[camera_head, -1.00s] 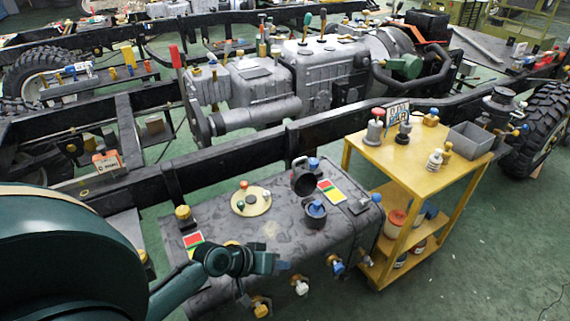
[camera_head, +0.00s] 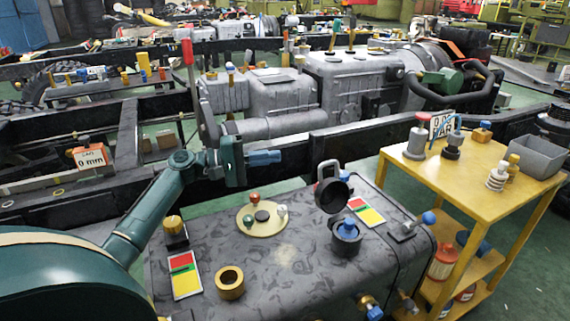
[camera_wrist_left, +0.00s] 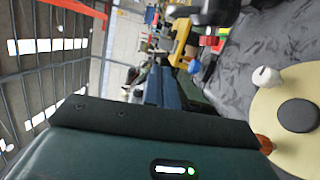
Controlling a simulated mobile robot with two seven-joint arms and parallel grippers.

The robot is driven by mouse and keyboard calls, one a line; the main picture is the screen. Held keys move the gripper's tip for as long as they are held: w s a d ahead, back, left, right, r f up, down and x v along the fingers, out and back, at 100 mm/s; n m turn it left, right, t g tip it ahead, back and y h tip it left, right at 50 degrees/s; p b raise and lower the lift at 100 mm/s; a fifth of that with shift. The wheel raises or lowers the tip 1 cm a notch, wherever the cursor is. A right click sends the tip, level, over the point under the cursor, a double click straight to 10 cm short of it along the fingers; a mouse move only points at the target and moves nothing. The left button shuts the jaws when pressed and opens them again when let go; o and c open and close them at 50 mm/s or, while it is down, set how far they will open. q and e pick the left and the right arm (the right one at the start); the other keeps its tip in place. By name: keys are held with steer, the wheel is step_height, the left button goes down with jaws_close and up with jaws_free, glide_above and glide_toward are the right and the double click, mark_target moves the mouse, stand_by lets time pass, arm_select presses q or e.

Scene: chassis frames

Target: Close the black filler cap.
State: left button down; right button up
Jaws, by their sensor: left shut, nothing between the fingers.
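The black filler cap (camera_head: 332,195) stands open, tilted up on its hinge behind the round filler neck (camera_head: 346,241) on the dark grey tank (camera_head: 285,275). A blue piece (camera_head: 347,228) shows at the neck's mouth. My left gripper (camera_head: 278,157) is shut and empty. In the head view it appears up and to the left of the cap, apart from it, pointing right. Its blue fingers also show in the left wrist view (camera_wrist_left: 163,88). I cannot clearly make out the cap in the wrist view. My right gripper is not in view.
A cream disc (camera_head: 262,219) with small knobs lies on the tank, left of the filler neck. A brass ring (camera_head: 229,283) and a red-yellow-green label (camera_head: 185,276) are nearer. A black chassis rail (camera_head: 350,135) runs behind the tank. A yellow cart (camera_head: 455,178) stands at right.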

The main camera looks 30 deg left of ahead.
mark_target(330, 187)
arm_select(q)
steer(key=w+d, duration=0.4)
steer(key=d, duration=0.5)
steer(key=shift+d+r, duration=0.2)
steer(key=shift+d, duration=0.1)
steer(key=shift+w, duration=0.1)
